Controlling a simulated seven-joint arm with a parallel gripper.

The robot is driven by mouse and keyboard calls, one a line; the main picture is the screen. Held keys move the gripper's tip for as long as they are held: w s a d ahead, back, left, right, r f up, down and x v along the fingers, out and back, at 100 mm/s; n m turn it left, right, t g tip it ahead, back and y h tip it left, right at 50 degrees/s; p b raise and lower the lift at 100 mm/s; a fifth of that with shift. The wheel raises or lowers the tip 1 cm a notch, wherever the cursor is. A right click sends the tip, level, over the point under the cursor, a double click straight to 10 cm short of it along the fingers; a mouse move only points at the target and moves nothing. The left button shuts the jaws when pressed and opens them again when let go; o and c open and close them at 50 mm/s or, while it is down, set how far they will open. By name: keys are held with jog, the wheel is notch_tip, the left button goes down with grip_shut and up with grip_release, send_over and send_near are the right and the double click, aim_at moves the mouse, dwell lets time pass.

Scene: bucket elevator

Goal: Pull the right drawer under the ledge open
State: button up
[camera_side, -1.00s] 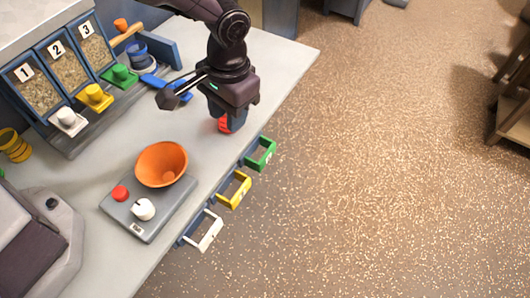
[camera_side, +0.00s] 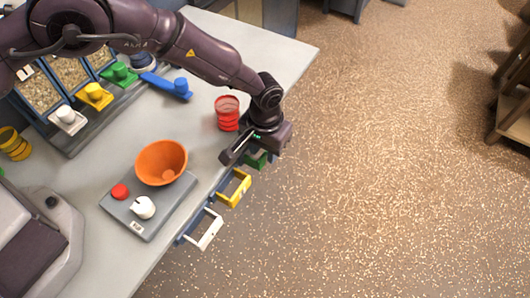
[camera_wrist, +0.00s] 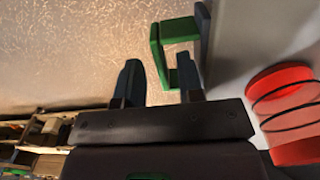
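The green-handled drawer (camera_side: 256,160) is the farthest right of three drawers along the counter's edge in the side view, partly hidden by my gripper (camera_side: 268,152). In the wrist view its green handle frame (camera_wrist: 180,30) shows just ahead of my gripper (camera_wrist: 160,78). The two dark fingers stand apart. The right finger overlaps the handle's lower end and the left finger is beside it; I cannot tell whether they touch. The yellow-handled drawer (camera_side: 236,190) and white-handled drawer (camera_side: 208,232) stick out farther left.
A red ribbed cup (camera_side: 227,113) stands on the counter close to my gripper, also in the wrist view (camera_wrist: 285,110). An orange bowl (camera_side: 161,164) sits on a grey scale-like base (camera_side: 150,225). A blue piece (camera_side: 168,86) lies behind. The floor beyond the edge is clear.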

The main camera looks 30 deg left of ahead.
jog(key=shift+f, duration=1.3)
grip_shut()
jog(key=d, duration=1.1)
jog(key=shift+w+d, duration=0.2)
jog(key=shift+d, duration=0.1)
grip_release()
jog(key=shift+s+d, duration=0.1)
jog(key=shift+s, duration=0.05)
jog(key=shift+r, duration=0.15)
notch_tip(320, 180, up, 13)
